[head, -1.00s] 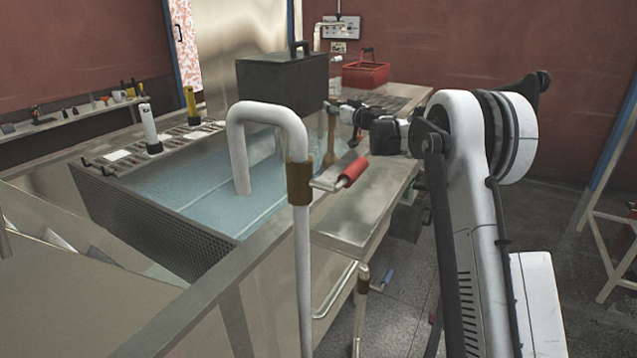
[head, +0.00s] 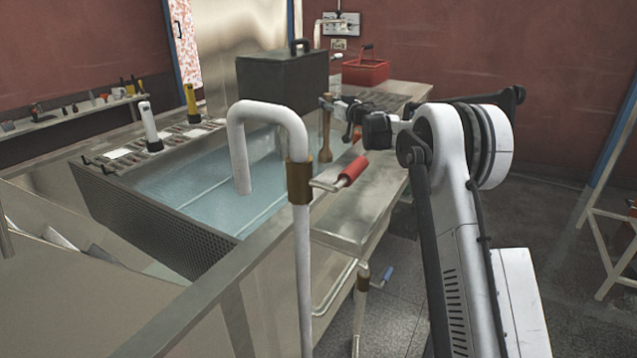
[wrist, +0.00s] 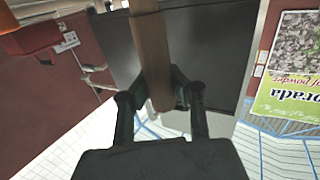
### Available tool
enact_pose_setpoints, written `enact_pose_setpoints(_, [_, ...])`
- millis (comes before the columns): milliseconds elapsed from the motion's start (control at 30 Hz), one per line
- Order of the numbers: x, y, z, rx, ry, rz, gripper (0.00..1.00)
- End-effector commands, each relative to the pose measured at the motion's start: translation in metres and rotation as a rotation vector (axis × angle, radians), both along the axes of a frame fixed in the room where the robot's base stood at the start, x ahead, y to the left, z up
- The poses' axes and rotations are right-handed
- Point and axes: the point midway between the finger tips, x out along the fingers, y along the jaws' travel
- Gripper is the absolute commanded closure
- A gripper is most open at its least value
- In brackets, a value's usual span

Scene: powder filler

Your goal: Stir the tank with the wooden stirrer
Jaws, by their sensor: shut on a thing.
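The wooden stirrer (head: 326,135) hangs upright from my gripper (head: 333,103) in the head view, over the right edge of the tank. In the wrist view, my gripper (wrist: 160,100) is shut on the stirrer's brown shaft (wrist: 151,50). The tank (head: 150,215) holds bluish water (head: 200,185) and has a perforated metal front wall. The stirrer's lower end shows in the head view near the tank's right side; I cannot tell whether it touches the water.
A dark box (head: 280,80) stands at the tank's far end. A red basket (head: 365,72) sits behind my gripper. A white bent pipe (head: 240,150) reaches into the tank, with a red-handled valve (head: 352,168) beside it. Yellow and white bottles stand on the left rim.

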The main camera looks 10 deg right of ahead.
Motion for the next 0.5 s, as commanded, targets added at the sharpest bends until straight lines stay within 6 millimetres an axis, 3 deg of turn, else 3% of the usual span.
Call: enact_pose_setpoints(500, [-0.03,0.054,0.0,0.0,0.0,0.001,1.0])
